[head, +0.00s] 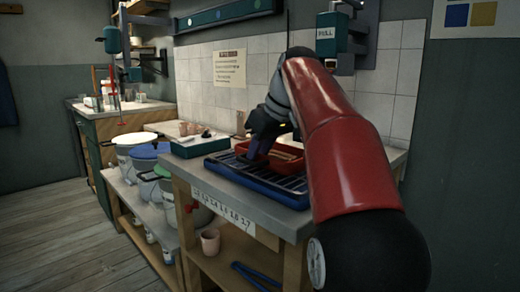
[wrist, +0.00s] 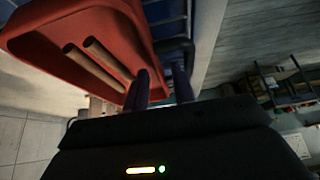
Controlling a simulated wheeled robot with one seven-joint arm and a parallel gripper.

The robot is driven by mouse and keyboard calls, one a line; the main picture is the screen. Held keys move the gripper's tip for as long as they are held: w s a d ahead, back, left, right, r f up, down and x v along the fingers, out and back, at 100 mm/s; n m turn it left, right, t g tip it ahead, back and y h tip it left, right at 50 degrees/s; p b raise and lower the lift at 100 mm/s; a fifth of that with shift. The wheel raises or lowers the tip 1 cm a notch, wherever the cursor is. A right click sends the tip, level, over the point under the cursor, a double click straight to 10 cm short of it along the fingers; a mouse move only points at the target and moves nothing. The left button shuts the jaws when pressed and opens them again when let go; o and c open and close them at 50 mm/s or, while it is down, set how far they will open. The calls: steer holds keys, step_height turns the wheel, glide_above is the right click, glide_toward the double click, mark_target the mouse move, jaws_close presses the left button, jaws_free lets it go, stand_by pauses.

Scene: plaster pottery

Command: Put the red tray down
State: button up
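The red tray (head: 290,153) is on the blue rack (head: 243,174) on the workbench, appearing level. In the wrist view the red tray (wrist: 60,30) fills the upper left, with two pale wooden sticks (wrist: 108,60) lying in it. My gripper (head: 256,150) is at the tray's near-left edge, pointing down. In the wrist view my gripper's (wrist: 162,86) two dark fingers stand apart at the tray's edge, with a visible gap between them. My arm hides the tray's right part in the head view. Whether a finger touches the tray wall is unclear.
A teal tray (head: 200,147) with small items sits left of the rack. Lidded buckets (head: 135,145) stand on a lower bench at left. A pink cup (head: 210,241) is on the shelf below. The bench's front edge is close to the rack.

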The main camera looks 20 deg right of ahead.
steer(key=shift+r, duration=0.2)
steer(key=p+v, duration=0.2)
steer(key=v, duration=1)
steer(key=s+a+f+m+h, duration=0.1)
steer(key=s+a+f, duration=0.2)
steer(key=a+f, duration=0.2)
steer(key=s+a+f+m, duration=0.2)
steer(key=s+a+f, duration=0.1)
steer(key=a+f, duration=0.2)
steer(key=s+a+f, duration=0.1)
steer(key=s+f, duration=0.3)
steer(key=f, duration=0.4)
steer(key=s+a+f, duration=0.1)
steer(key=s+f, duration=0.4)
steer(key=f, duration=0.3)
steer(key=s+a+f+m+h, duration=0.1)
steer(key=s+f, duration=0.4)
steer(key=f, duration=0.3)
steer(key=shift+a, duration=0.4)
